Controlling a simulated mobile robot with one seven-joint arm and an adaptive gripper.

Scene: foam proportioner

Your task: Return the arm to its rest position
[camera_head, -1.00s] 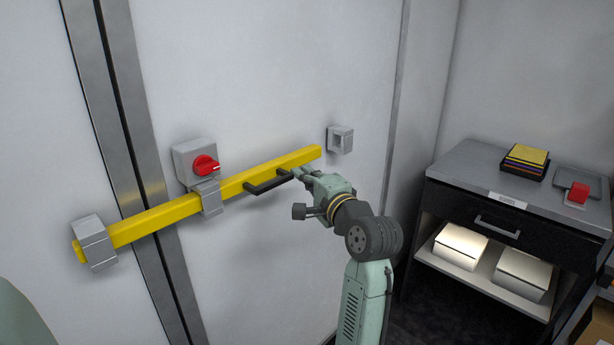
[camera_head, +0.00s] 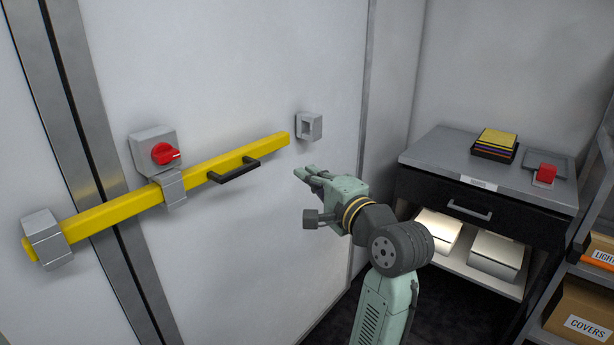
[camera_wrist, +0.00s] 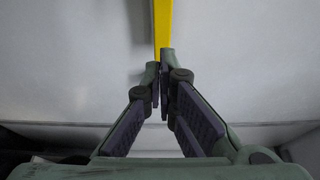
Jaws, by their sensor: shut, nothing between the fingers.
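My gripper (camera_head: 306,174) is shut and empty, in front of the pale wall panel, to the right of and apart from the black handle (camera_head: 234,171) on the yellow bar (camera_head: 110,211). In the wrist view my gripper (camera_wrist: 162,62) shows its two fingertips together, with the yellow bar (camera_wrist: 163,20) beyond them. My arm reaches up from the lower right in the head view. The bar slants across the panel seam through grey brackets. Its right end is short of the grey socket (camera_head: 309,126).
A red rotary switch (camera_head: 165,154) sits on a grey box above the bar. At right stands a cabinet (camera_head: 420,153) with yellow-topped stacked items (camera_head: 497,143) and a red block (camera_head: 546,173) on top. A shelf with boxes (camera_head: 585,315) is at the lower right edge.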

